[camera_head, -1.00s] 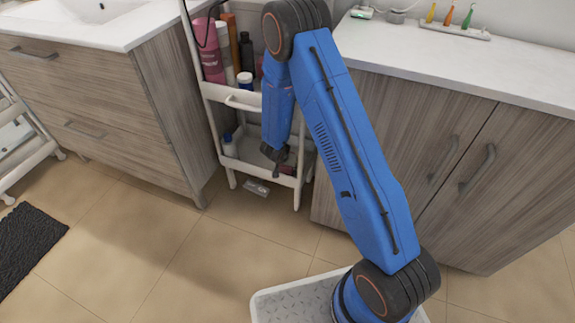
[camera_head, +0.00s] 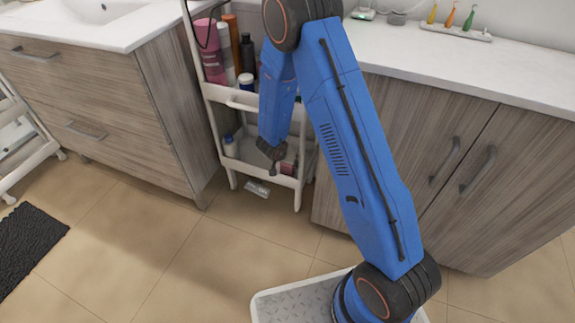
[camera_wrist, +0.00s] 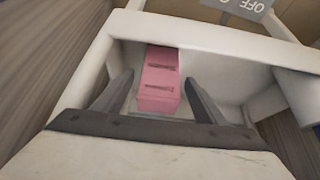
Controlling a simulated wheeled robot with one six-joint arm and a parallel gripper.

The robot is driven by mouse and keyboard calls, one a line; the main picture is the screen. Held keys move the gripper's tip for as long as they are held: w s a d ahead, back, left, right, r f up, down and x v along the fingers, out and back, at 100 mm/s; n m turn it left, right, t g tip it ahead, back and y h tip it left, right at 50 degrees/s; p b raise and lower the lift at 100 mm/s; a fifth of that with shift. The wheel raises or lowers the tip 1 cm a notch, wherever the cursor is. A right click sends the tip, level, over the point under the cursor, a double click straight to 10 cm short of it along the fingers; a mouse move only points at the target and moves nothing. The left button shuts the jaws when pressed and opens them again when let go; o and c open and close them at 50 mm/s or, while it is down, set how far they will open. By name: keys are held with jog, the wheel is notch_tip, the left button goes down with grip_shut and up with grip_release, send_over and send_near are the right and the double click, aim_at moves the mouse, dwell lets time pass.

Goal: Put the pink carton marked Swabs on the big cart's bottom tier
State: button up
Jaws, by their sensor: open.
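The pink carton (camera_wrist: 158,83) with dark print lies on the bottom tier (camera_wrist: 215,68) of the white cart in the wrist view. The print is too blurred to read. In the head view, a small pinkish part of the carton (camera_head: 289,166) shows on the cart's bottom tier (camera_head: 262,173), right of my gripper (camera_head: 273,166). In the wrist view my gripper (camera_wrist: 160,80) is open, with one finger on each side of the carton. I see no finger closed on the carton.
Bottles (camera_head: 212,58) and jars fill the tier above. A wooden cabinet (camera_head: 165,110) stands close left of the cart and another (camera_head: 430,140) right. Another white cart (camera_head: 22,145) is at far left.

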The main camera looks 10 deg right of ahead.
jog(key=v, duration=0.6)
dwell(0.6)
